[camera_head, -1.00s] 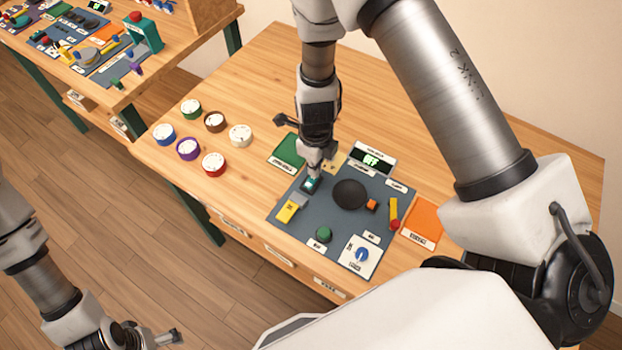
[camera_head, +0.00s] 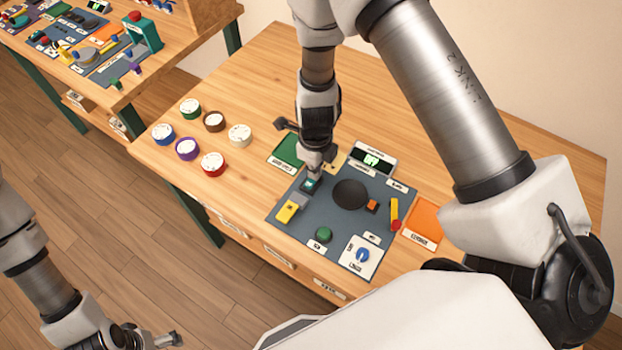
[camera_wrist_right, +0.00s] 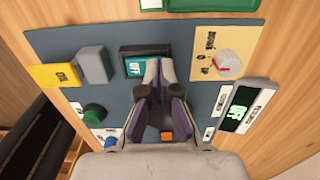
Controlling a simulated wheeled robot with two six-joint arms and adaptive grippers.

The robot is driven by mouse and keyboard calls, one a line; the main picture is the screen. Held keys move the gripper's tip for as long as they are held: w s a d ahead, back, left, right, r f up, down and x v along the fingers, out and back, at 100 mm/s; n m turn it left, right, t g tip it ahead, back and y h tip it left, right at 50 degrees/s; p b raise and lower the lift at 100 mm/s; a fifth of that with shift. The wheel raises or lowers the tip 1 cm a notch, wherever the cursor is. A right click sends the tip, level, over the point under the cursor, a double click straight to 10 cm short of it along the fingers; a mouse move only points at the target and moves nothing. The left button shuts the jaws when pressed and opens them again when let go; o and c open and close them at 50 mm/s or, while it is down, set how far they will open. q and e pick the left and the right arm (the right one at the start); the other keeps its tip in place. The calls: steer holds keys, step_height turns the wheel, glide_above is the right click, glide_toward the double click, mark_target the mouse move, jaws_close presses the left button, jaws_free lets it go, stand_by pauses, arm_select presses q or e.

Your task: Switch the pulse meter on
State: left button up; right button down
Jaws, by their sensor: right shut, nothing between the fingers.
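The blue-grey board (camera_head: 290,228) on the table carries a display box (camera_head: 374,157) with green characters; in the right wrist view the display (camera_wrist_right: 239,108) appears to read OFF. A teal button (camera_head: 309,185) in a dark frame sits at the board's back left; it also shows in the right wrist view (camera_wrist_right: 135,66) with OFF-like lettering. My right gripper (camera_head: 314,173) is shut and empty, its fingertips (camera_wrist_right: 160,66) over the right part of the button. I cannot tell whether they touch it. My left gripper (camera_head: 168,338) is low at the left, away from the table.
The table's right back is clear.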

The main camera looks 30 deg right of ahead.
step_height(320, 180, up, 7)
steer(key=p, duration=0.8)
steer(key=shift+p, duration=0.3)
